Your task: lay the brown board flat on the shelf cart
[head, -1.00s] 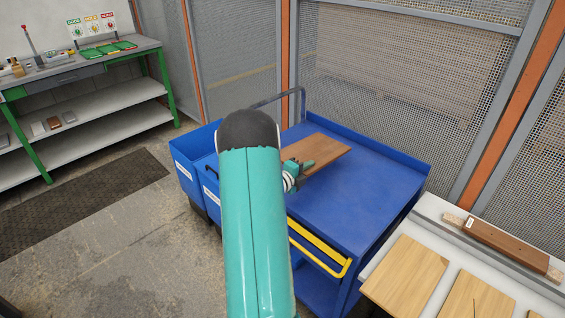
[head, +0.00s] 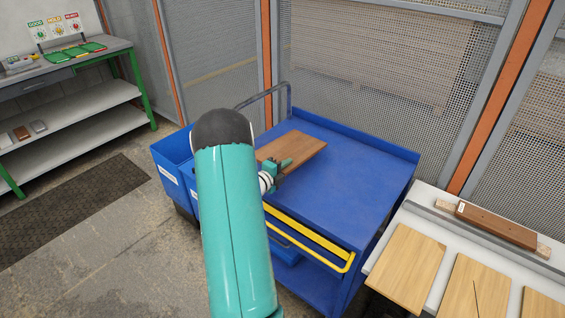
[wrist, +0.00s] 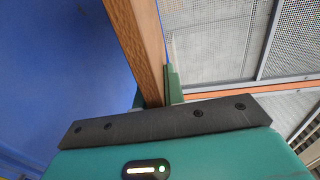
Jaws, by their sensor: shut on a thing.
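The brown board (head: 298,146) is over the top of the blue shelf cart (head: 350,190), near its back left part. My gripper (head: 279,169) is shut on the board's near end. In the wrist view the board (wrist: 136,38) shows as a narrow brown edge between the green fingers (wrist: 155,92), with the blue cart top (wrist: 50,70) to its left. I cannot tell whether the board touches the cart top or hangs just above it. My arm hides part of the cart's left side.
Blue bins (head: 173,165) stand left of the cart, and a yellow handle (head: 310,238) is on its front. A white table (head: 428,200) at right holds light wooden boards (head: 408,268) and a brown block (head: 495,225). Mesh fencing (head: 380,60) stands behind. The cart top's right part is clear.

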